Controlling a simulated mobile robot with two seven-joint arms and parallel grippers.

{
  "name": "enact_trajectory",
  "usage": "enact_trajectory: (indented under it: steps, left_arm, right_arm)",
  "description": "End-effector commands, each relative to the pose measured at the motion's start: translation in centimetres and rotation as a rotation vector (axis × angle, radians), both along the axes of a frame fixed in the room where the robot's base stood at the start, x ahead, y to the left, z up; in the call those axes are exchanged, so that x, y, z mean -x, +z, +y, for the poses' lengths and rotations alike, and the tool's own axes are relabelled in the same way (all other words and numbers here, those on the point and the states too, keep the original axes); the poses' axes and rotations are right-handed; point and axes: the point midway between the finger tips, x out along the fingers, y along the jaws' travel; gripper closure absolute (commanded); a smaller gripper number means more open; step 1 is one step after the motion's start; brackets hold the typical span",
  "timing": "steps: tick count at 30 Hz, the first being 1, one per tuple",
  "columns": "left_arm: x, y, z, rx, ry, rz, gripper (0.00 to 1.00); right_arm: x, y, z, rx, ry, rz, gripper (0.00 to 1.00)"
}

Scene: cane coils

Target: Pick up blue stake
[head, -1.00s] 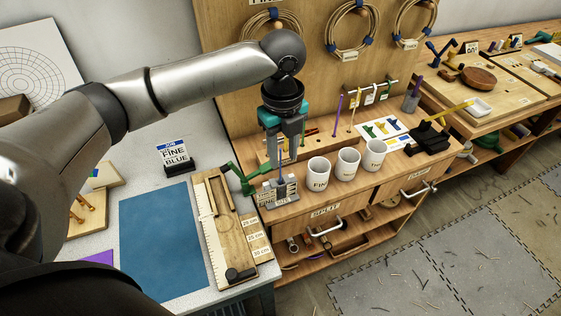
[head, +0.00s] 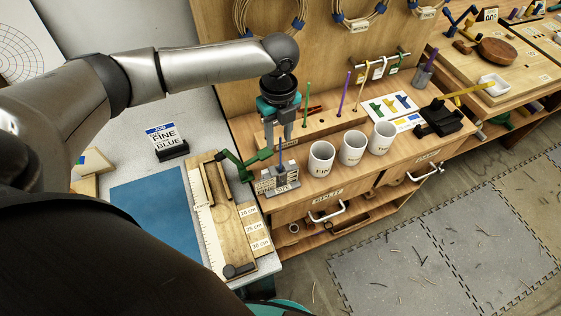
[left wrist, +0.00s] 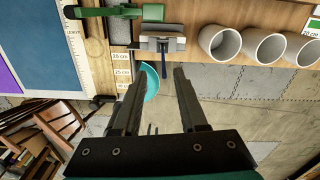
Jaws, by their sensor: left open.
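The dark blue stake (head: 281,165) stands upright in a grey slotted block (head: 285,187) near the bench's front left. In the left wrist view the stake (left wrist: 163,62) points from the grey block (left wrist: 160,40) toward my gripper. My left gripper (head: 279,141) is open and points down just above the stake's top in the head view. In the left wrist view its two fingers (left wrist: 158,72) are spread with nothing held, and the stake's tip shows near the gap between them. I cannot tell whether the tip is between the fingers. My right gripper is not in view.
A green clamp arm (head: 240,163) stands close left of the block. White mugs (head: 321,158) stand to its right. Green (head: 307,105) and purple (head: 345,93) stakes stand behind. A ruler board (head: 222,215) and blue mat (head: 155,225) lie left.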

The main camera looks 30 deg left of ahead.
Motion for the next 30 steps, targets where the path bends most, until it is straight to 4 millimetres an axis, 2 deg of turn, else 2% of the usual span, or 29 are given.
enact_trajectory:
  steps: [5, 14, 23, 30]
  left_arm:
    - [-0.2, -1.2, -0.1, 0.000, 0.001, 0.000, 0.58]
    - [-0.5, -5.0, -0.1, -0.001, 0.000, 0.001, 0.58]
    - [-0.6, -5.4, -0.1, 0.000, -0.001, -0.001, 0.58]
    - [-0.6, -5.4, -0.1, 0.000, 0.000, -0.001, 0.85]
  right_arm:
    - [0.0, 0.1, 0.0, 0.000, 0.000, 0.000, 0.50]
    - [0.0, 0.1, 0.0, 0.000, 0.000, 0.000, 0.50]
    - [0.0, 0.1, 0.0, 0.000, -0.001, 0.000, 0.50]
    - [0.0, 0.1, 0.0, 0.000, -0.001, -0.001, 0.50]
